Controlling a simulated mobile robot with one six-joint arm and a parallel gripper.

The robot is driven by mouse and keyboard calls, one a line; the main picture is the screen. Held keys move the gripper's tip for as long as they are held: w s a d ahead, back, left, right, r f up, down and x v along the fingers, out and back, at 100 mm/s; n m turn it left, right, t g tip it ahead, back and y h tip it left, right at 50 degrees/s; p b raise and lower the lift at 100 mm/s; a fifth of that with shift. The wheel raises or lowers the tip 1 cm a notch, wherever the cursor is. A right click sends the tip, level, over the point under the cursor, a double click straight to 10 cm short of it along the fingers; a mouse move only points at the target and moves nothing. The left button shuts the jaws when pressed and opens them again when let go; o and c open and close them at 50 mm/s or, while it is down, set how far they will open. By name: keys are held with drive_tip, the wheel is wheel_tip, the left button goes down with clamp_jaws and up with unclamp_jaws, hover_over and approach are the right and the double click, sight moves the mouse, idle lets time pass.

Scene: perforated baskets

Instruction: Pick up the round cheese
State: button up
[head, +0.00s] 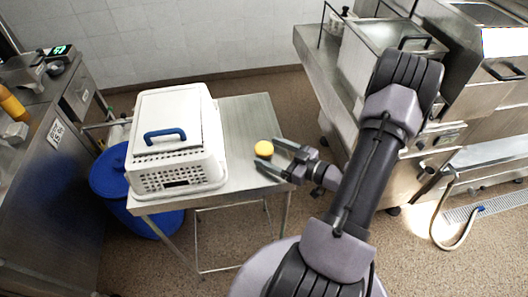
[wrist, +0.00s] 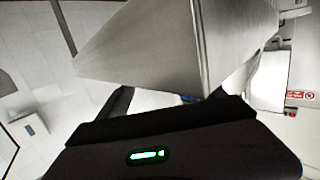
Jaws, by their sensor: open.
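The round cheese (head: 263,148) is a small yellow disc on the metal table (head: 250,115), right of the white basket. My gripper (head: 267,153) reaches in from the right in the head view, low near the table's right edge. It is open, its two fingers apart, with the cheese at or just beyond the fingertips. I cannot tell whether a finger touches the cheese. The wrist view shows my dark gripper body with a green light; the cheese is not visible there.
A white perforated basket (head: 215,170) with a blue-handled lid fills the table's left part. A blue bin (head: 112,178) stands on the floor at left. Steel fryer units (head: 390,60) stand at right. The table's back right is clear.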

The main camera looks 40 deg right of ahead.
sight(272, 153)
drive_tip(key=x, duration=0.3)
drive_tip(key=shift+c, duration=0.7)
drive_tip(key=c, duration=1.5)
